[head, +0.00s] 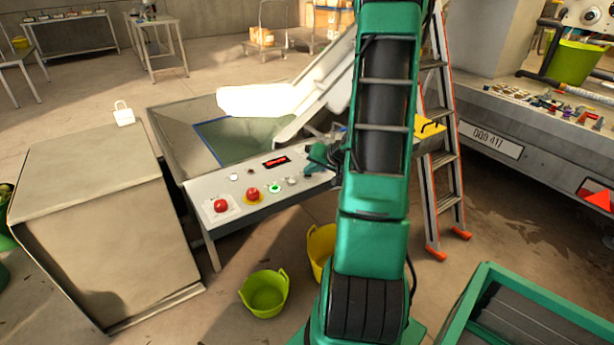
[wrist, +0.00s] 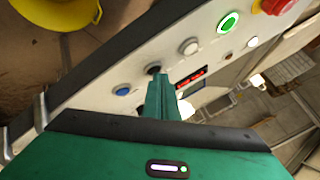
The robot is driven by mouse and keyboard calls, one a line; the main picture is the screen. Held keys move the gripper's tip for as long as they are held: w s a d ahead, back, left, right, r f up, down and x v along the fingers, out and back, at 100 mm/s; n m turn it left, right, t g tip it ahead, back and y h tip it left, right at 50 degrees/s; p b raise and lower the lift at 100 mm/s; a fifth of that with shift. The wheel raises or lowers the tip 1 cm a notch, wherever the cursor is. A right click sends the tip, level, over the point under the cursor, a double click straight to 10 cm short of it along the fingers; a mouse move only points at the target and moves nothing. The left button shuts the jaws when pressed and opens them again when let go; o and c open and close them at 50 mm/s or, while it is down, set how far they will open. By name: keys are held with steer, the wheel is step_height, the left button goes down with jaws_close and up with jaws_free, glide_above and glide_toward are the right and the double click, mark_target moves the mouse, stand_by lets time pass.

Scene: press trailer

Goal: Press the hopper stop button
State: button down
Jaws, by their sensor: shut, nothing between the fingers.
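The control panel (head: 235,190) is a pale sloping board on the hopper's near side; it also shows in the wrist view (wrist: 210,62). It carries a red button on a white plate (head: 221,205), a red button on yellow (head: 253,194), a green-ringed button (head: 274,187) and a pale grey button (head: 292,181). The wrist view adds a dark knob (wrist: 153,69) and a blue button (wrist: 122,90). No labels are readable, so I cannot tell which is hopper stop. My gripper (wrist: 160,78) is shut and empty, its tips at the dark knob; contact is unclear.
A red-digit display (wrist: 190,78) and small pale lamps sit along the panel. The hopper (head: 180,135) and white chute (head: 270,100) are behind. A cabinet (head: 95,220) stands left, a ladder (head: 445,150) right. Green (head: 265,293) and yellow (head: 320,245) tubs are on the floor.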

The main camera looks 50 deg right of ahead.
mark_target(310, 179)
steer(key=shift+r, duration=0.8)
steer(key=shift+r, duration=2.5)
steer(key=s+a+r+n+g+y, duration=0.1)
steer(key=s+a+r+n+g, duration=0.1)
steer(key=s+a, duration=0.35)
steer(key=s+a+r+n+g, duration=0.1)
steer(key=s+a+r+g, duration=0.15)
steer(key=a, duration=0.55)
steer(key=s+a+r+g, duration=0.2)
steer(key=s+a, duration=0.3)
steer(key=s, duration=0.4)
steer(key=s+a+r+n+g, duration=0.1)
steer(key=s+a+r+g, duration=0.1)
steer(key=s+a, duration=0.4)
steer(key=s, duration=0.3)
steer(key=shift+r+g, duration=0.2)
steer(key=shift+g, duration=0.15)
